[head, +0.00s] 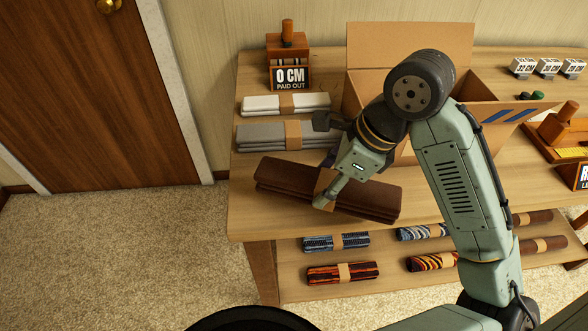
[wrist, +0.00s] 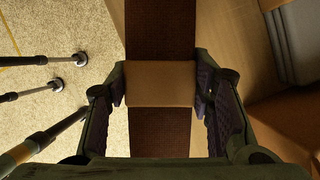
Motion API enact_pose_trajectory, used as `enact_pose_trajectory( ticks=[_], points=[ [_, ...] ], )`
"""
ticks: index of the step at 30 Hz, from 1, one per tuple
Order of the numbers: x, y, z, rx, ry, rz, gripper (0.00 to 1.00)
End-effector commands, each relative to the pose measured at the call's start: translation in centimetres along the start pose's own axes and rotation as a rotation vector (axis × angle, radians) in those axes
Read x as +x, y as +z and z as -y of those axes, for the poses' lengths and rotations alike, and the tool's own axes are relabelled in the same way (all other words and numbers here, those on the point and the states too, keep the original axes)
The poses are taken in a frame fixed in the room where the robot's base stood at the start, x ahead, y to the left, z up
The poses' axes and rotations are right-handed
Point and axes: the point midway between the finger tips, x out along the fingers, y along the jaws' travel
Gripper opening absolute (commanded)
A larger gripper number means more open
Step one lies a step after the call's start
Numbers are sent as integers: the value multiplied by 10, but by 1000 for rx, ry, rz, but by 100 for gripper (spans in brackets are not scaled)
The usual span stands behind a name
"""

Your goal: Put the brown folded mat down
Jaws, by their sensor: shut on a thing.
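The brown folded mat (head: 287,187) lies crosswise near the left front part of the table top (head: 250,215), its right end lower in the picture. A tan paper band wraps its middle. My gripper (head: 326,188) is shut on the mat at this band. In the wrist view, the fingers of my gripper (wrist: 160,88) stand on both sides of the band, and the brown mat (wrist: 160,130) runs between them. I cannot tell whether its underside touches the table. My gripper hides part of the band in the head view.
A grey folded mat (head: 262,138) and a white one (head: 262,105) lie behind. An open cardboard box (head: 408,45) stands behind my arm. A "0 CM PAID OUT" sign (head: 290,77) stands at the back left. Patterned rolled mats (head: 340,273) lie on the lower shelf.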

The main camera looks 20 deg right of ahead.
Motion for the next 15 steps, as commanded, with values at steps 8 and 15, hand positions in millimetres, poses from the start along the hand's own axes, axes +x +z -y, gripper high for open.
enact_pose_trajectory(
  ticks=[8, 15],
  points=[
    [25, 49, 29, -2, 3, 2, 7],
    [34, 66, 40, -2, 2, 0, 7]
  ],
)
